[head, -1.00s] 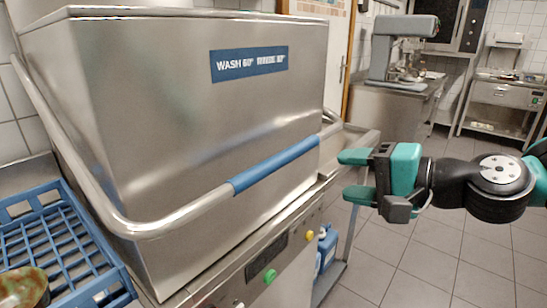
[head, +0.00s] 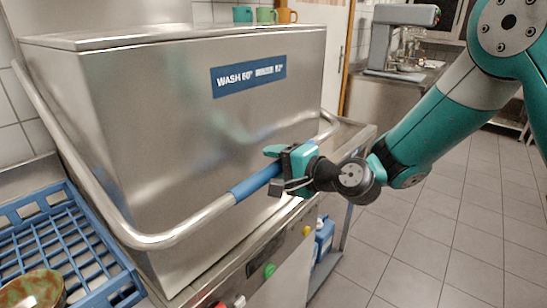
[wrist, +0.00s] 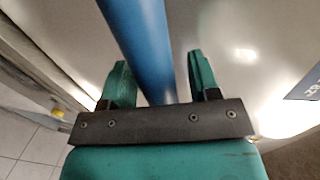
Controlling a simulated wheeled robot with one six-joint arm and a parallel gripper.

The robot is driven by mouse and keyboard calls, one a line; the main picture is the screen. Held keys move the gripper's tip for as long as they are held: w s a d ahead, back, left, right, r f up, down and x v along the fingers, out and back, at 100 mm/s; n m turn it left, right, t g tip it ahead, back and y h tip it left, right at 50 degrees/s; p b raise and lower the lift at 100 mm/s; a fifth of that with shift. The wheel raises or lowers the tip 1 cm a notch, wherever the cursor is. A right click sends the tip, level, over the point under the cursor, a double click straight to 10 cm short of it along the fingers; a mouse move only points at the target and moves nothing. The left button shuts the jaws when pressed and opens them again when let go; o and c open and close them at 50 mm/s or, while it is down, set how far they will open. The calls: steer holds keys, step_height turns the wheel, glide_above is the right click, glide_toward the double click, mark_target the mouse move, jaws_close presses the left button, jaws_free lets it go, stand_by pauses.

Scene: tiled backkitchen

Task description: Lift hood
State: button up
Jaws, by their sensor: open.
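The hood (head: 180,120) is a large steel box with a blue "WASH 60°" label, and it sits down on the dishwasher. A steel bar handle (head: 180,232) runs round its front, with a blue grip sleeve (head: 252,182). My gripper (head: 278,168) is at the right part of the sleeve. In the wrist view the sleeve (wrist: 143,40) passes between the two green fingers of my gripper (wrist: 160,85), with a gap on each side. The fingers are open. The fingertips are partly hidden in the head view.
A blue dish rack (head: 85,245) with a patterned bowl (head: 35,288) stands at the left. The control panel with a green button (head: 269,270) lies below the handle. Blue containers (head: 323,238) stand under the right side. Tiled floor (head: 430,250) is free at the right.

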steer(key=shift+w+a+f, duration=0.1)
steer(key=shift+w+a, duration=0.1)
steer(key=shift+a, duration=0.1)
